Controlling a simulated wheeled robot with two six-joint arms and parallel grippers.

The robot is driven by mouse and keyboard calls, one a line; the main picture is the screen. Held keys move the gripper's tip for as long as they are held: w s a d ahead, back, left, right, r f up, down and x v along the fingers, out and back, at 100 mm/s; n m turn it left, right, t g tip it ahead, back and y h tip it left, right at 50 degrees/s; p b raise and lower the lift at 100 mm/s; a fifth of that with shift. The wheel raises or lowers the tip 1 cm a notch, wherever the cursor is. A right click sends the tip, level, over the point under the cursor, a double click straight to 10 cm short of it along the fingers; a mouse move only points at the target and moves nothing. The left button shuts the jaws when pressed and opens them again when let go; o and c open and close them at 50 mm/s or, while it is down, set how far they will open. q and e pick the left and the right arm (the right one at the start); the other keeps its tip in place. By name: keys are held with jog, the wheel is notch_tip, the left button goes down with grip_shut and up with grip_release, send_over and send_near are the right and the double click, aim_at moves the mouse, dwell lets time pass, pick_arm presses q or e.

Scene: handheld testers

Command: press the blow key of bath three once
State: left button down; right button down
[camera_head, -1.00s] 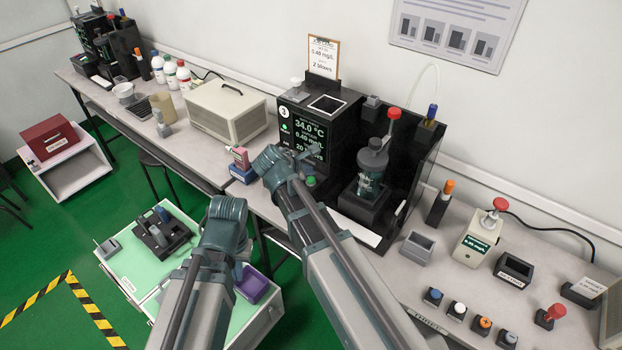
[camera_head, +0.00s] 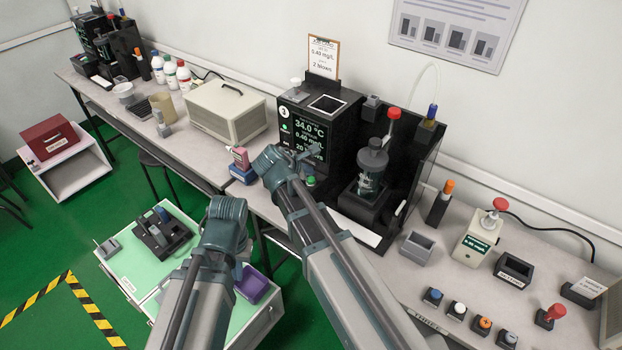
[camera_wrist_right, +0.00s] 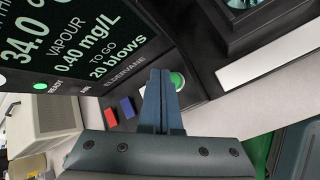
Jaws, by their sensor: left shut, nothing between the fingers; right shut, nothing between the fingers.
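The black bath unit has a lit screen (camera_head: 305,135) reading 34.0 °C, vapour 0.40 mg/L and 20 blows to go. The same screen (camera_wrist_right: 70,40) fills the upper left of the right wrist view. A round badge with a digit (camera_head: 283,112) is beside it, too small to read surely. A round green key (camera_wrist_right: 177,80) is just past my right gripper's fingertips (camera_wrist_right: 162,75), which are shut and empty. I cannot tell whether they touch it. The key (camera_head: 311,181) also shows in the head view. My left gripper is hidden behind its own arm.
A dark jar (camera_head: 371,165) stands in the unit's right side. A cream case (camera_head: 228,108) and a red and blue box (camera_head: 241,164) are to the left. A handheld tester (camera_head: 475,243), a grey tray (camera_head: 417,248) and several small buttons lie to the right.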

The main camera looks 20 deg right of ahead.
aim_at(308, 182)
jog(key=shift+f, duration=0.15)
jog(key=shift+f+b, duration=0.3)
jog(key=shift+b, duration=0.1)
jog(key=shift+f+b, duration=0.45)
jog(key=shift+b, duration=0.05)
dwell(0.5)
jog(key=shift+r, duration=0.15)
dwell(0.3)
jog(key=shift+r+p, duration=0.75)
jog(key=shift+p, duration=0.15)
notch_tip(308, 182, up, 5)
jog(key=p, duration=0.5)
